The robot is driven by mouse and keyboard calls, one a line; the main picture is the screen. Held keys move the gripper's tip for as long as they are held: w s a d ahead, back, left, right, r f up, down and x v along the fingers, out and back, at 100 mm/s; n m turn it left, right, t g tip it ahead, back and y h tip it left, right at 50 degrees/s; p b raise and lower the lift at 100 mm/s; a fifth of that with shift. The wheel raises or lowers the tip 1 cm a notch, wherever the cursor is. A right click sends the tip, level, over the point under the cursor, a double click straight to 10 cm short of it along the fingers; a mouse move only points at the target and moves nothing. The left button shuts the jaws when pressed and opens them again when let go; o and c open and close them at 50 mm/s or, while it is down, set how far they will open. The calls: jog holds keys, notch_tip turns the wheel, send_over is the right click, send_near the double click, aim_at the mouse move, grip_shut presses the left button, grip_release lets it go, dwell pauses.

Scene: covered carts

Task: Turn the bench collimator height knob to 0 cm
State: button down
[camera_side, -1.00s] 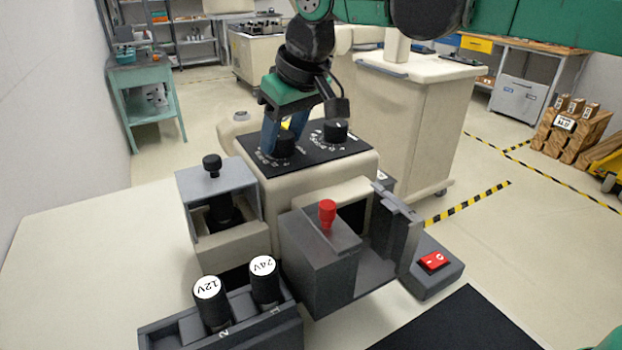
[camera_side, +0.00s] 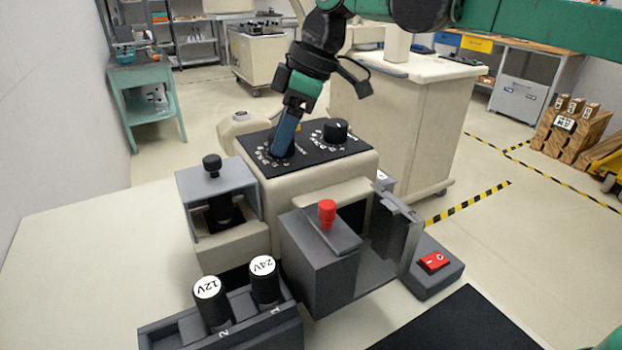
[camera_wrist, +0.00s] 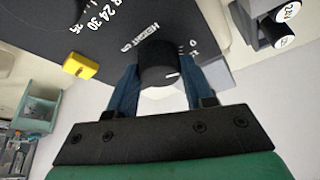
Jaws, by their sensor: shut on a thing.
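The height knob (camera_wrist: 158,62) is a black round knob on the dark top panel (camera_side: 335,152), beside lettering that reads like "HEIGHT CM". In the wrist view, a short white pointer line on it points to the right, and a printed 0 (camera_wrist: 193,43) is up and right of that line. My gripper (camera_wrist: 162,75) has its two blue fingers on either side of the knob, shut on it. In the side view my gripper (camera_side: 282,150) reaches down tilted and hides most of this knob.
A second black knob (camera_side: 335,130) stands close by on the same panel. In front are a red knob (camera_side: 327,214), a grey bracket with a black plunger (camera_side: 212,166), and 12V and 24V cylinders (camera_side: 208,290).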

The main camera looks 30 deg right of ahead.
jog(key=shift+n, duration=0.3)
jog(key=shift+c, duration=1.7)
grip_release()
jog(key=shift+r, duration=0.1)
jog(key=shift+v, duration=2.75)
